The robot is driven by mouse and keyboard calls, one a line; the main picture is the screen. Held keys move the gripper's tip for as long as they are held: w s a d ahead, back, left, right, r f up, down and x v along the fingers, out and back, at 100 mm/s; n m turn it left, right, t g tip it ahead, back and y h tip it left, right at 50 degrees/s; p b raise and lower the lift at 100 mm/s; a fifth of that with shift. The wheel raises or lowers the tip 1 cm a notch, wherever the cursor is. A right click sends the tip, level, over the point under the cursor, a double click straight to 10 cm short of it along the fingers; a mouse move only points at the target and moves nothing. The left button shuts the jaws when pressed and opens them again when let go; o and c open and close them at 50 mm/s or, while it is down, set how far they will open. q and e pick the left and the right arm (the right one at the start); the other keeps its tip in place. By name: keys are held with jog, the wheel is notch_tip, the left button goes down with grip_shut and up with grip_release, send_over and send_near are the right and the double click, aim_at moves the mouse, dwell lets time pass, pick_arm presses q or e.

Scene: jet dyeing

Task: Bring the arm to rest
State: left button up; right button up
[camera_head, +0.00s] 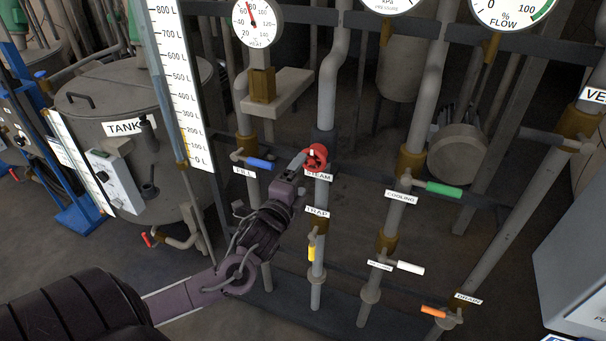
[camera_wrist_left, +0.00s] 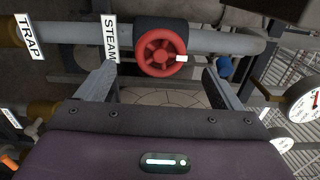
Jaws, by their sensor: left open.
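My left gripper (camera_head: 299,167) reaches in from the lower left of the head view, up to the red steam handwheel (camera_head: 316,158) on its vertical pipe. In the left wrist view the left gripper (camera_wrist_left: 162,85) has its two fingers wide apart and nothing between them. The red handwheel (camera_wrist_left: 161,51) lies just beyond the fingertips, between their lines, with a small white mark on its right rim. Whether a finger touches the wheel cannot be told. The STEAM label (camera_wrist_left: 110,38) is beside it. My right gripper is in neither view.
Around the wheel are the blue fill handle (camera_head: 259,164), green cooling handle (camera_head: 443,189), yellow trap handle (camera_head: 312,245), white handle (camera_head: 410,268) and orange drain handle (camera_head: 433,311). A tank (camera_head: 130,90) stands at left. A light cabinet (camera_head: 575,260) stands at right. Bare floor shows at lower left.

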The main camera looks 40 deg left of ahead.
pick_arm(q)
jog(key=shift+s, duration=0.1)
dwell(0.4)
jog(key=s+a+f+n+g, duration=0.2)
jog(key=f+g, duration=0.1)
jog(key=f, duration=0.9)
jog(key=s+a+f+n+g, duration=0.2)
jog(key=f, duration=0.9)
jog(key=s+d+f+n+g, duration=0.1)
jog(key=s+f+n+g, duration=0.1)
jog(key=s+f, duration=0.5)
jog(key=s+d+f+n+g, duration=0.1)
jog(key=s+f+g, duration=0.1)
jog(key=f, duration=0.8)
jog(key=s+d+f+n+g+h, duration=0.1)
jog(key=s+d+f+n+g, duration=0.1)
jog(key=s+d+f, duration=0.3)
jog(key=s+d+f+n+g+h, duration=0.1)
jog(key=s+d+f, duration=0.4)
jog(key=s, duration=0.9)
jog(key=s+d+f+n+g+h, duration=0.2)
jog(key=s+d+f+n+g, duration=0.1)
jog(key=s+f, duration=0.6)
jog(key=s+d+g, duration=0.1)
jog(key=d, duration=0.1)
jog(key=shift+s+d+f+g, duration=0.2)
jog(key=shift+s+d+g, duration=0.05)
jog(key=shift+d+g, duration=0.05)
